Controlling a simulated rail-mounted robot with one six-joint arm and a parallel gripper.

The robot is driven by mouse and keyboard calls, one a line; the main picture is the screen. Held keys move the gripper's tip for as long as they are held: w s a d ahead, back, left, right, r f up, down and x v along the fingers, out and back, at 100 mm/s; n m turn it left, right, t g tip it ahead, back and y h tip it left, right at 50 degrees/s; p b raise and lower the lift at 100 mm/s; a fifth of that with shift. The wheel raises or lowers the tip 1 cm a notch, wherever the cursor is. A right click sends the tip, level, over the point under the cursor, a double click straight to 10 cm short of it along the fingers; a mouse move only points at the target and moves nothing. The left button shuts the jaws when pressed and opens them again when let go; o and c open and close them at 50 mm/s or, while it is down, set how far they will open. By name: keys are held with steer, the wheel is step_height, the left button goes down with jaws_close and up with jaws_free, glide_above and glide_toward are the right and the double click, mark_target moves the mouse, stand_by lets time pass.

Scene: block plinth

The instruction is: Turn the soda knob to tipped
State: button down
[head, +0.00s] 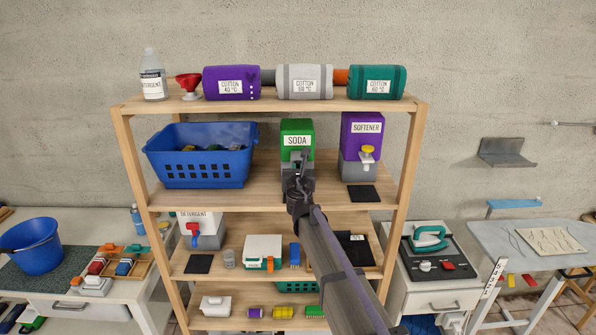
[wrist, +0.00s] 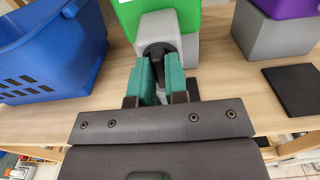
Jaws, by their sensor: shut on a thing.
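The green soda dispenser (head: 298,130) with its "SODA" label stands on the shelf board below the top one, on a grey base. In the wrist view its green body (wrist: 160,12) and grey front (wrist: 185,50) fill the upper middle. The dark soda knob (wrist: 158,50) sits on that grey front, partly hidden between the fingers. My gripper (wrist: 158,72), with teal finger pads, is shut on the knob. In the head view my gripper (head: 298,172) and arm cover the front of the dispenser's base, so the knob is hidden there.
A blue basket (head: 165,171) stands left of the dispenser. Rolled cotton bundles (head: 304,82) lie on the board above. Some shelf is bare between basket and dispenser.

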steer(key=shift+m, duration=0.3)
steer(key=m, duration=1.7)
steer(key=shift+d+f, duration=0.2)
steer(key=shift+d, duration=0.05)
stand_by(0.3)
steer(key=c, duration=1.1)
jaws_free()
steer(key=shift+c, duration=0.2)
